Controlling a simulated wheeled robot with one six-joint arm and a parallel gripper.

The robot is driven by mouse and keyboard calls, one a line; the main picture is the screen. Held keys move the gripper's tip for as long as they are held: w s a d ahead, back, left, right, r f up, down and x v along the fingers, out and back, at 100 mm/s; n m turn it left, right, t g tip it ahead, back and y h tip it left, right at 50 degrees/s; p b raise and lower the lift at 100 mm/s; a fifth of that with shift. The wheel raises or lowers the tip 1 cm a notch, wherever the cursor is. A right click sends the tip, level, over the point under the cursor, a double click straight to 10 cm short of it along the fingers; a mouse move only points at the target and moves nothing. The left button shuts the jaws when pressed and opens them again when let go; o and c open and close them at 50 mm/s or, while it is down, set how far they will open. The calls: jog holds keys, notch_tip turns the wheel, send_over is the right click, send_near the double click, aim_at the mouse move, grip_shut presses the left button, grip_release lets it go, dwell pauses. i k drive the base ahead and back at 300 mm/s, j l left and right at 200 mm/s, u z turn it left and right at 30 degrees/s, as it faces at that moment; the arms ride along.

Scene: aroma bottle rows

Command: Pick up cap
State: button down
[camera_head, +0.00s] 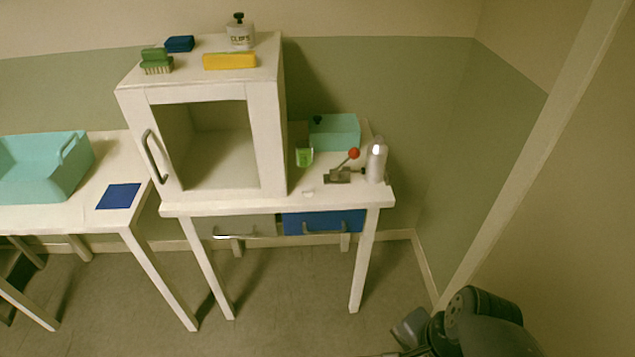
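No single cap stands out for certain. A small white piece (308,193) lies near the front edge of the right table, and it is too small to tell what it is. A dark knob-like top (239,18) sits on a white labelled jar (240,37) on top of the cabinet. Another small dark piece (318,120) shows at the teal bin at the back of the right table. My dark arm is at the bottom right, in front of and well apart from the table.
The right table (235,205) bears an open white cabinet (130,100), a green glass (304,157), a red-knobbed lever device (340,175), a pale bottle (376,162) and the teal bin (345,130). A blue-fronted drawer (350,221) is below. The floor in front is clear.

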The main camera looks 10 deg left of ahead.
aim_at(308, 190)
jog(key=i+u, duration=0.45)
jog(key=i, duration=0.5)
